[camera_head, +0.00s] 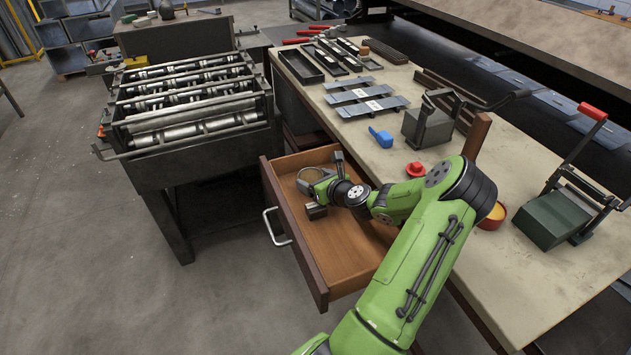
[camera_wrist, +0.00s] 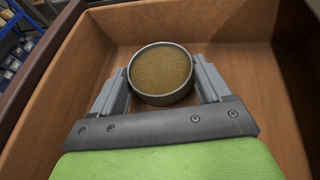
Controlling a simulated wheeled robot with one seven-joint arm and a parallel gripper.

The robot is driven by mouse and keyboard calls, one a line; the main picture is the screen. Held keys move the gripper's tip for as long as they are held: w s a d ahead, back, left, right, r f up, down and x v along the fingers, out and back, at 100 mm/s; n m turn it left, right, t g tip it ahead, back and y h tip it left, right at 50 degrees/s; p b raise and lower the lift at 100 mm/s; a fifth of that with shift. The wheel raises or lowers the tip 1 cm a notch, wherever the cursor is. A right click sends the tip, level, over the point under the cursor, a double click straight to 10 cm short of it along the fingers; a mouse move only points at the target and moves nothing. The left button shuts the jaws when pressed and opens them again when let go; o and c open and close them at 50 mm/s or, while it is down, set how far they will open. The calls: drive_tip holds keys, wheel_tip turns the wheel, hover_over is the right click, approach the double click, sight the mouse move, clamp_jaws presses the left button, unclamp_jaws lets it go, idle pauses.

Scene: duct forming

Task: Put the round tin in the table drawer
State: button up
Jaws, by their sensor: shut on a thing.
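The round tin (camera_wrist: 160,72) is between the two fingers of my gripper (camera_wrist: 162,88) in the wrist view, with a metal rim and a tan-brown inside. My gripper is shut on it. In the head view the tin (camera_head: 311,174) shows at the end of my gripper (camera_head: 318,190), over the back part of the open table drawer (camera_head: 345,250). The drawer is brown wood with a metal handle and is pulled out from the table. The wrist view shows drawer walls (camera_wrist: 225,22) around the tin. I cannot tell whether the tin touches the drawer floor.
The table top (camera_head: 400,150) holds flat metal plates (camera_head: 365,97), a blue scoop-like thing (camera_head: 381,137), a small red item (camera_head: 415,169), an orange-red round container (camera_head: 493,215) and a green hand-lever tool (camera_head: 553,215). A roller machine (camera_head: 190,110) stands left of the drawer.

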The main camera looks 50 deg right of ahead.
drive_tip(key=o, duration=1.1)
drive_tip(key=shift+f, duration=0.1)
drive_tip(key=shift+s+r, duration=0.1)
drive_tip(key=shift+r, duration=0.1)
drive_tip(key=v, duration=1.1)
drive_tip(key=shift+s+a+r+p, duration=0.15)
drive_tip(key=shift+s+r+p, duration=0.05)
drive_tip(key=shift+s+p, duration=0.15)
